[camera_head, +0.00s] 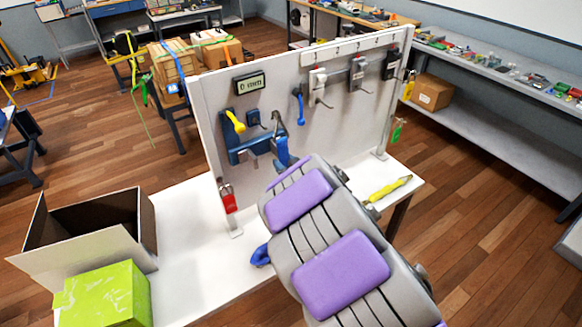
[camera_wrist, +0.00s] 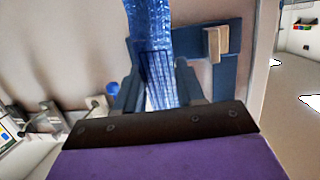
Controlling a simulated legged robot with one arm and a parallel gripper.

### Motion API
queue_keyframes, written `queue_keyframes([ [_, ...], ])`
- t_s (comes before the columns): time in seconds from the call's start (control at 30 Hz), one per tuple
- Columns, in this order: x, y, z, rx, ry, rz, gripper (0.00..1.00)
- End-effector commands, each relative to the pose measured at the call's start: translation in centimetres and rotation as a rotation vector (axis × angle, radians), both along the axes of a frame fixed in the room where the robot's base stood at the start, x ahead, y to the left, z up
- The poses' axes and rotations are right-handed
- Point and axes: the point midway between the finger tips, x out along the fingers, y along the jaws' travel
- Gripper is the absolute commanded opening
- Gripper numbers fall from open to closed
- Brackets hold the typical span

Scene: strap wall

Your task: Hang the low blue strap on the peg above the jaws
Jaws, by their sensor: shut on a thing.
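A blue woven strap (camera_wrist: 150,40) runs down between the two fingers of my gripper (camera_wrist: 158,88) in the wrist view. The gripper is shut on it. In the head view a short piece of blue strap (camera_head: 282,152) shows just past my arm, in front of the white panel; my arm hides the gripper there. A grey hook-like peg (camera_head: 276,120) sits just above that piece. A blue fixture (camera_head: 240,153) is fixed to the panel to its left, with a yellow handle (camera_head: 235,121) above. I cannot tell whether the strap touches the peg.
Grey pegs (camera_head: 319,88) and a small blue strap-like piece (camera_head: 298,106) are on the panel to the right. A blue lump (camera_head: 260,256) lies on the white table. A yellow tool (camera_head: 390,188) lies at right; an open box (camera_head: 85,235) and a green box (camera_head: 103,297) stand left.

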Motion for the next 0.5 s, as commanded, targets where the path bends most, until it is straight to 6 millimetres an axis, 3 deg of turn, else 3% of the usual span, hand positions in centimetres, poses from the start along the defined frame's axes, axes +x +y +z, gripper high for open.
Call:
queue_keyframes([
  [0.13,0.6,1.7,-0.1,-0.004,-0.004,0.008,0.0],
  [0.5,2.3,1.4,-0.4,0.007,-0.001,0.011,0.0],
])
